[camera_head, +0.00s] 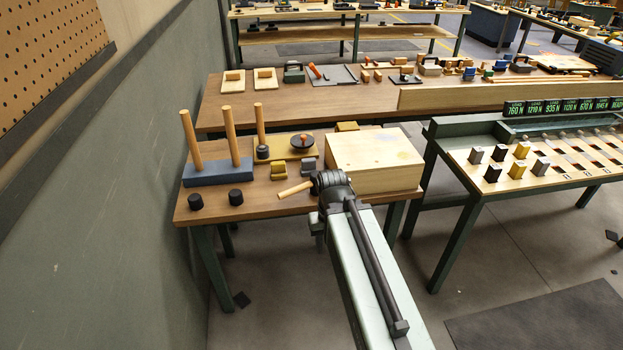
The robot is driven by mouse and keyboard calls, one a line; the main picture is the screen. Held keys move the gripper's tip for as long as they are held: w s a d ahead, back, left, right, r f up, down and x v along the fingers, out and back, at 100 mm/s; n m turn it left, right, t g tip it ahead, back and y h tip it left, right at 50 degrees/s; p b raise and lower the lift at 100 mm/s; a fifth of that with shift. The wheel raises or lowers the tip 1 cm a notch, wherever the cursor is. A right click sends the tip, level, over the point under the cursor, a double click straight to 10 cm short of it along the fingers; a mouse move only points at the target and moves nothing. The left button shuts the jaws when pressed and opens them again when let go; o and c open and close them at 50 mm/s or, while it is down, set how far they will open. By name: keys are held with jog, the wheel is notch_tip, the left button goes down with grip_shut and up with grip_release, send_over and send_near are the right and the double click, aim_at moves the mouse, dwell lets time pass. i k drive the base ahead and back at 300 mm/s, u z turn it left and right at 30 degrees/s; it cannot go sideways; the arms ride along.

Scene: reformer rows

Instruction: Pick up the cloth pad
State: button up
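I cannot pick out a cloth pad for certain in this view. My arm reaches up from the bottom, and its dark end with my gripper (330,182) is over the front edge of the near wooden table (235,207). The fingers are hidden or too small to make out, so I cannot tell whether they are open or shut. A light wooden dowel (294,190) shows just left of the arm's end; I cannot tell whether they touch.
A pale wooden box (375,160) stands close right of my arm's end. A blue block with upright pegs (218,173) and black cylinders (236,196) are to the left. A wall (110,200) runs along the left. A slotted bench (540,165) stands right, with open floor before it.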

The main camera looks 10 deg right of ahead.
aim_at(309, 165)
jog(key=z, duration=1.8)
jog(key=i, duration=1.05)
jog(key=u, duration=3.65)
jog(key=i, duration=1.05)
jog(key=z, duration=0.05)
